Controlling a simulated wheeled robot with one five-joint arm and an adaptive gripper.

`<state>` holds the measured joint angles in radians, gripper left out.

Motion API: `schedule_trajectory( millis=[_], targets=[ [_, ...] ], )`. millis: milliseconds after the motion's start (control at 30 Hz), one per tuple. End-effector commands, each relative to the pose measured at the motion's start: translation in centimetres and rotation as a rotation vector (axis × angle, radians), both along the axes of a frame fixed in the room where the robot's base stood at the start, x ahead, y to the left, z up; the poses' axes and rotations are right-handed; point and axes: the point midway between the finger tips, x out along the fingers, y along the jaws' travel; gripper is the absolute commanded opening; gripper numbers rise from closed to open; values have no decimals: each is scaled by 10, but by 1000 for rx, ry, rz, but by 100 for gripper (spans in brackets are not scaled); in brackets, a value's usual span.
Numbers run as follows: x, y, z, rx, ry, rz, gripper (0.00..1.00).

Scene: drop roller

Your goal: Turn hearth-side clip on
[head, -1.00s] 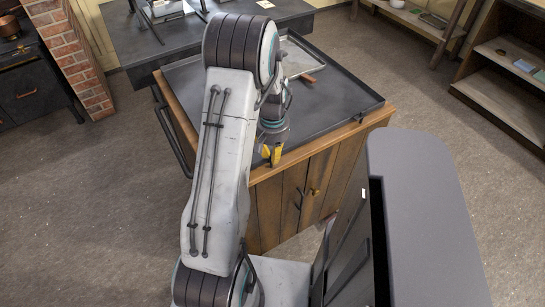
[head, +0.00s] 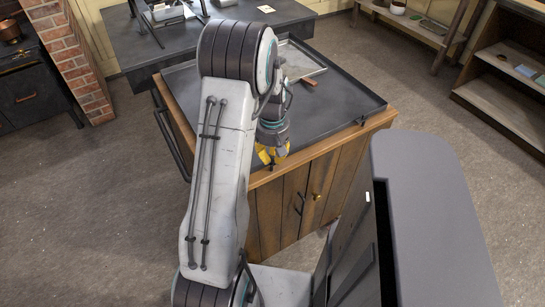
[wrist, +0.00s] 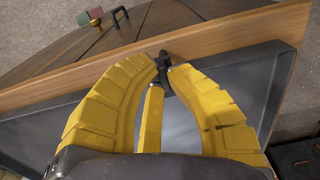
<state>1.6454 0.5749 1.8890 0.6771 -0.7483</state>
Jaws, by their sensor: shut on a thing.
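The hearth-side clip (wrist: 163,60) is a small black piece at the wooden front edge of the cabinet top in the wrist view. My gripper (wrist: 164,72) has yellow fingers, and their tips are closed around this clip. The fingertips hide part of it, so I cannot tell its exact angle. In the head view my gripper (head: 272,154) is low at the cabinet's front edge, partly behind my arm. A second small dark clip (head: 362,119) sits at the right front corner of the dark tray top (head: 340,105).
The brick hearth (head: 68,50) stands at the far left. The wooden cabinet (head: 290,195) has dark handles and a brass knob on its front. A pale metal tray (head: 300,62) and a reddish-brown piece (head: 309,82) lie on top. A dark table (head: 210,35) stands behind.

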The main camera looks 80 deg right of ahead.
Motion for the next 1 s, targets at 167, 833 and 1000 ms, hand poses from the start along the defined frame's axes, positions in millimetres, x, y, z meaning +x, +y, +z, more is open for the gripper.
schedule_trajectory(
  millis=[167,833,1000],
  targets=[
    [0,1,-1,3,0,32,0],
    [0,1,-1,3,0,41,31],
    [0,0,0,1,0,41,40]
  ],
)
